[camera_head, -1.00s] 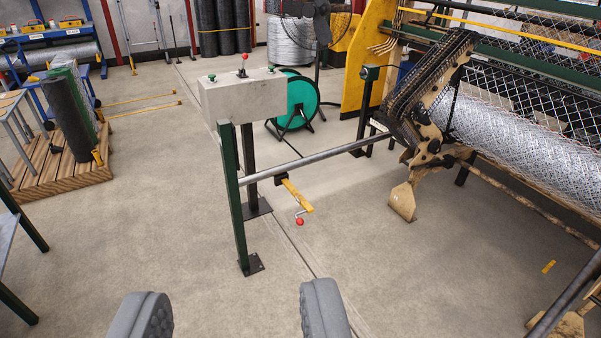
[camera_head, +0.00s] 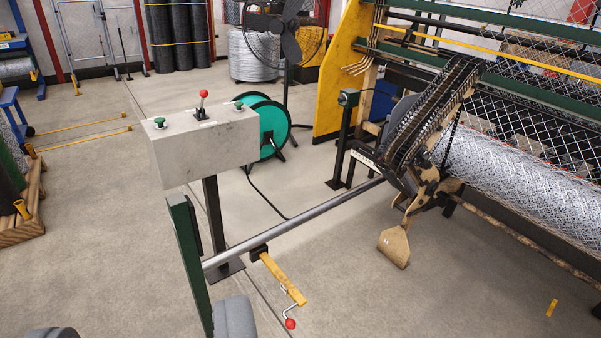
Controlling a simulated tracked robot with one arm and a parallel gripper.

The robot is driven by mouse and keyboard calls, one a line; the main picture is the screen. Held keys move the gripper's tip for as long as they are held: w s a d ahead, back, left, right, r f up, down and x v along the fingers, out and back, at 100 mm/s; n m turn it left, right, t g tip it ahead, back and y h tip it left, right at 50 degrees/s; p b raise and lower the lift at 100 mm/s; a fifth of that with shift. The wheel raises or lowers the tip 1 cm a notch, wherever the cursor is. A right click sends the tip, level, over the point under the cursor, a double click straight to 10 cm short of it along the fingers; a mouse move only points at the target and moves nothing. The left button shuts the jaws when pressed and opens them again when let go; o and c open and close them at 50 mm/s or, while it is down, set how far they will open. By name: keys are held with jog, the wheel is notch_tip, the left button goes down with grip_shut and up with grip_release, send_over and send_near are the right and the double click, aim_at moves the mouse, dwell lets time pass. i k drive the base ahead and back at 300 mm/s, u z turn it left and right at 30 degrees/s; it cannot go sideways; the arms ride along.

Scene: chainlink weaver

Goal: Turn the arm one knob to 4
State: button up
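A yellow arm (camera_head: 281,277) hangs from a black clamp on a grey horizontal shaft (camera_head: 310,220). A small metal crank with a red knob (camera_head: 290,323) is at its lower end. A second red knob tops a lever (camera_head: 202,106) on a grey control box (camera_head: 203,148), between two green buttons. I cannot make out any numbers or scale, nor which part is named arm one. My gripper (camera_head: 142,328) is open and empty at the bottom edge, with only its fingertips showing. Its right finger is left of the crank in the picture and overlaps the green post's foot.
The weaving machine with wire mesh (camera_head: 520,170) fills the right side. A green reel (camera_head: 270,128) and a fan (camera_head: 285,35) stand behind. Open concrete floor (camera_head: 110,230) lies at the left.

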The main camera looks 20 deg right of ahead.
aim_at(426, 159)
jog(key=i, duration=1.75)
jog(key=z, duration=2.9)
jog(key=i, duration=1.4)
jog(key=u, duration=2.45)
